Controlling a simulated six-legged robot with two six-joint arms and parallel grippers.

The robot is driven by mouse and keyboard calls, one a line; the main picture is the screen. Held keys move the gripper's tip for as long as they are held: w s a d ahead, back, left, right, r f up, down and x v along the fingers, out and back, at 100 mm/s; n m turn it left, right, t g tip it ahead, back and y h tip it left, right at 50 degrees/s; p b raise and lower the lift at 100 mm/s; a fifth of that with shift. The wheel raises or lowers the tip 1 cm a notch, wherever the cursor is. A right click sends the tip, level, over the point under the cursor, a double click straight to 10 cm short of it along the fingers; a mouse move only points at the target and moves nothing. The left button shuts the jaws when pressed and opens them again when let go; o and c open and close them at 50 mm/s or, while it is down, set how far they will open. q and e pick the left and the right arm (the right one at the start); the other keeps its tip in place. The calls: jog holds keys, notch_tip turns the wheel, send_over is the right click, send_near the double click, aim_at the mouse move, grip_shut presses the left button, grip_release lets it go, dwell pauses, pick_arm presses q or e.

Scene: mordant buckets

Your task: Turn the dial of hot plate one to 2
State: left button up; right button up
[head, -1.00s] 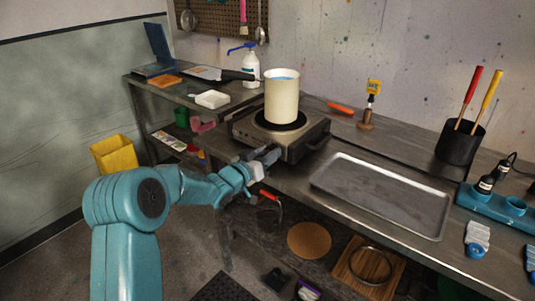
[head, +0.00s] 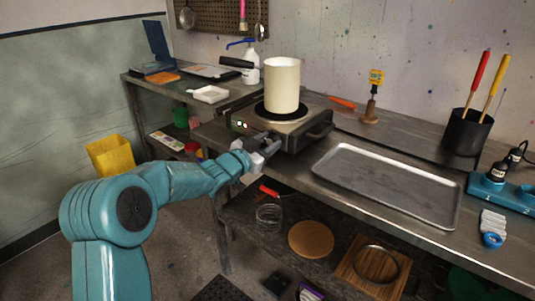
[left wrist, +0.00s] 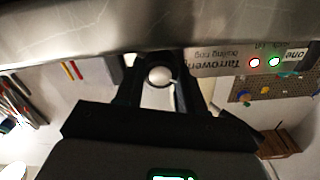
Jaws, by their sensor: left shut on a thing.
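The hot plate (head: 255,130) stands on the steel bench with a cream pot (head: 282,85) on its round burner. My left gripper (head: 266,143) is at its front panel. In the left wrist view the dark fingers (left wrist: 158,82) are shut on a pale round dial (left wrist: 158,75), one finger on each side. The panel (left wrist: 215,62) there carries printed lettering, a label reading "one", and a red and a green light. The dial's pointer and scale cannot be read. My right gripper is not in view.
A metal tray (head: 385,185) lies right of the hot plate. An orange-handled tool (head: 342,102) and a stand with a yellow display (head: 371,110) are behind. A lower shelf holds a glass jar (head: 269,216) and a round tan disc (head: 311,239).

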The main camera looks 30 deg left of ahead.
pick_arm(q)
jog(key=m+b, duration=0.2)
jog(key=m, duration=0.1)
jog(key=m+b, duration=0.1)
jog(key=b, duration=0.1)
jog(key=shift+f+m, duration=0.25)
jog(key=shift+m, duration=0.05)
jog(key=shift+r+m+b, duration=0.15)
jog(key=shift+m+b, duration=1.2)
jog(key=shift+m, duration=0.55)
jog(key=o, duration=1)
jog(key=shift+o, duration=0.2)
